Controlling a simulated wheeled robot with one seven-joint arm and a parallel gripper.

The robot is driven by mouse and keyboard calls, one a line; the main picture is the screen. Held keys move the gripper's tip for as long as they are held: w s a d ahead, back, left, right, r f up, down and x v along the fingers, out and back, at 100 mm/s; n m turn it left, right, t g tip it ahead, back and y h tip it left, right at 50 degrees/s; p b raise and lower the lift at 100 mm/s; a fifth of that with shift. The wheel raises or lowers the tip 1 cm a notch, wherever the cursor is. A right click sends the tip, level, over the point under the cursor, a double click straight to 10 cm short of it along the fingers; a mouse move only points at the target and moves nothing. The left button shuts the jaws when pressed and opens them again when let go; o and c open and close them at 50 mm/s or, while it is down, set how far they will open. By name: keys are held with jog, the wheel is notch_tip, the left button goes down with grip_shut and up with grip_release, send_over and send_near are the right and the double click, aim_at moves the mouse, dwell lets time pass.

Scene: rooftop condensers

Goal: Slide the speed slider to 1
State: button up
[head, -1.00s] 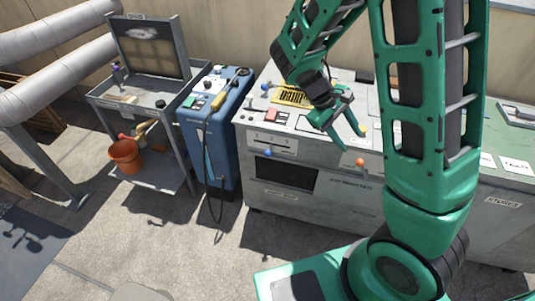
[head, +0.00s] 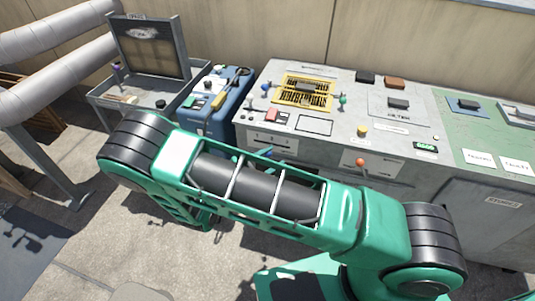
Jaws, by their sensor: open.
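A pale plate (head: 272,141) with several small marks is on the left of the grey console's front face. A blue knob (head: 266,152) shows just below its marks, partly covered by my arm. This looks like the slider, but its label and exact setting are too small to read. A second front plate to the right carries an orange-red knob (head: 360,162). My arm lies across the picture in front of the console. Its folded end goes down behind my large green link, so my gripper is hidden.
A metal cart (head: 110,95) is further left. Open floor lies in front.

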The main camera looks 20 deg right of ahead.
jog(key=a+f+n+t+y, duration=0.1)
jog(key=a+f+n+t, duration=0.4)
jog(key=a+n, duration=0.15)
jog(key=shift+m, duration=0.35)
jog(key=x, duration=1)
jog(key=shift+s+d+r, duration=0.1)
grip_shut()
